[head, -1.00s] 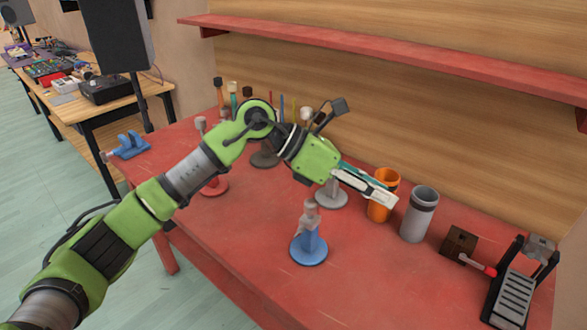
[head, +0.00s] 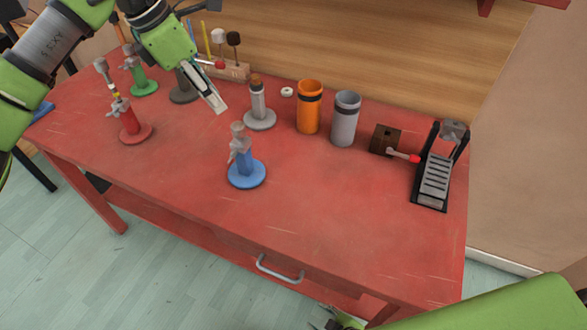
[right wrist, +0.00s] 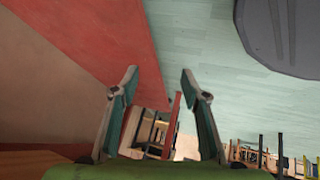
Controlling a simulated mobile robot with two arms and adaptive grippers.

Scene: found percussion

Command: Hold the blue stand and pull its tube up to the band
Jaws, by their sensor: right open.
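The blue stand (head: 247,175) stands upright near the middle of the red table. A short blue column rises from its round base, with a grey clamp at the side and a grey tube (head: 237,129) at the top. I cannot make out a band on it. My left gripper (head: 216,102) is above the table, behind and left of the stand and apart from it; its jaw gap is hidden by the side-on angle. My right gripper (right wrist: 159,78) is open and empty in the right wrist view, facing the floor and the table's edge. In the head view my right arm enters at the bottom right.
A grey stand (head: 260,119), orange cup (head: 309,108) and grey cup (head: 345,119) stand behind. A red stand (head: 132,131) and green stand (head: 143,86) are left. A brown box (head: 385,140) and black device (head: 435,178) are right. The table front is clear.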

